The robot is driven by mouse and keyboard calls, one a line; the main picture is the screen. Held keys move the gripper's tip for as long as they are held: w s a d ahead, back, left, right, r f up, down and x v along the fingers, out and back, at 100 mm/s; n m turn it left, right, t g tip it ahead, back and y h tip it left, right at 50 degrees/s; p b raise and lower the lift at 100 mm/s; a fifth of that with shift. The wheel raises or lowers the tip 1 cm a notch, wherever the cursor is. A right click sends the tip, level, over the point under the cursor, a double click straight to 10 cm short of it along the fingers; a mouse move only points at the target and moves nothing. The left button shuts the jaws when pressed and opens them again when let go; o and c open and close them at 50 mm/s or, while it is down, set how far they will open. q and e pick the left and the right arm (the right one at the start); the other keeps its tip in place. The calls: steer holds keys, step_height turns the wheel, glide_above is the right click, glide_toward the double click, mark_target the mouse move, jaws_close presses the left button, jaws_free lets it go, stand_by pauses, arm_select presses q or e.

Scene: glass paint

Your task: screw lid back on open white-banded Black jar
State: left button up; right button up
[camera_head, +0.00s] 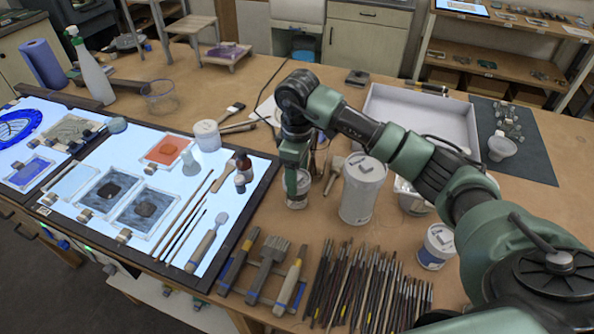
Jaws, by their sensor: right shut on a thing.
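My right gripper (294,176) points down at a small pale jar (298,203) standing on the wooden table, left of a large white tub. It is shut on the top of this jar. The fingers cover much of it, so I cannot tell whether they hold a lid or the jar's wall, or make out a black label. A smaller white jar (437,246) with a blue band and a marked top stands to the right, beside my right arm. My left gripper is not in view.
The large white tub (361,192) stands close to the right of the gripper. Several brushes (365,285) lie in front. A lit panel (110,180) with glass pieces is on the left. A white tray (425,112) lies behind my right arm.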

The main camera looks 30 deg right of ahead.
steer(key=o, duration=1.3)
steer(key=shift+o, duration=0.2)
steer(key=shift+o, duration=1)
steer(key=shift+r, duration=0.15)
steer(key=shift+r, duration=0.1)
steer(key=shift+r, duration=0.2)
steer(key=shift+w+d+r+p, duration=0.1)
steer(key=shift+r+p, duration=2.25)
steer(key=shift+r, duration=0.4)
